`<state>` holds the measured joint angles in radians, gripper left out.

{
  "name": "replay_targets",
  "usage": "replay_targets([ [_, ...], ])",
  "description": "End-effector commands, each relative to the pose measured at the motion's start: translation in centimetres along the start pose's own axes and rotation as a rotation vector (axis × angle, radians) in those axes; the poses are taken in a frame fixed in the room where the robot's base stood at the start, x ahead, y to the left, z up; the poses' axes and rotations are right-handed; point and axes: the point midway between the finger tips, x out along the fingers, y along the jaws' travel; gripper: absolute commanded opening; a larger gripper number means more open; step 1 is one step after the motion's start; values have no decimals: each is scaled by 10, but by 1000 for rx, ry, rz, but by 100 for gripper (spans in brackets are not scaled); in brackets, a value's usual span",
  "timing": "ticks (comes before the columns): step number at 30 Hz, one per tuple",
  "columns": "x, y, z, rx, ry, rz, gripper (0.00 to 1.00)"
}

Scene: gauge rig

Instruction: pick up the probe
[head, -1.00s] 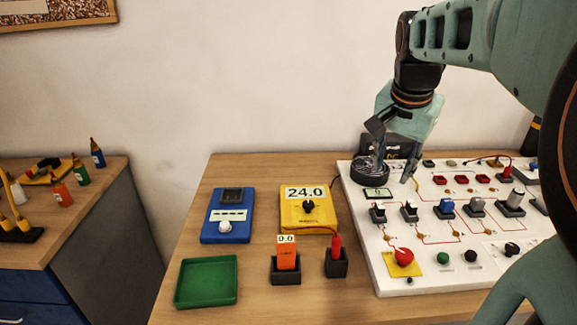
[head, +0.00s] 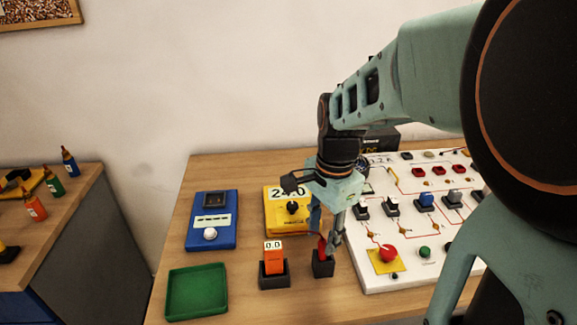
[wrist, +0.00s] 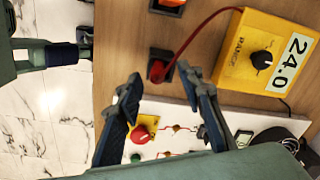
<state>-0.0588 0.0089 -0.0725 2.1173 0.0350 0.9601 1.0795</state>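The red probe (head: 321,246) stands in a small black holder (head: 323,267) on the wooden table. A red lead joins it to the yellow meter (head: 282,214), which reads 24.0. My gripper (head: 327,240) is right over the probe and partly hides it in the head view. In the wrist view the gripper (wrist: 160,79) is open and empty. The probe (wrist: 156,71) shows end-on just beyond and between the two fingertips. I cannot tell whether a finger touches it.
An orange gauge reading 0.0 (head: 273,259) stands in a black holder left of the probe. A white panel (head: 374,270) with a red button (head: 388,253) lies close on the right. A green tray (head: 196,292) and blue device (head: 211,222) are farther left.

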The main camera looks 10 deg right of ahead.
Motion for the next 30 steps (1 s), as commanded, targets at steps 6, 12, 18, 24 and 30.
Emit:
replay_targets([
  [6, 35, 5, -2, 0, -2, 4, 35],
  [12, 45, 4, -2, 0, -1, 1, 35],
  [18, 45, 4, -2, -1, -1, 1, 31],
  [24, 45, 4, -2, -1, 0, 1, 9],
  [30, 45, 4, -2, -1, 0, 1, 0],
])
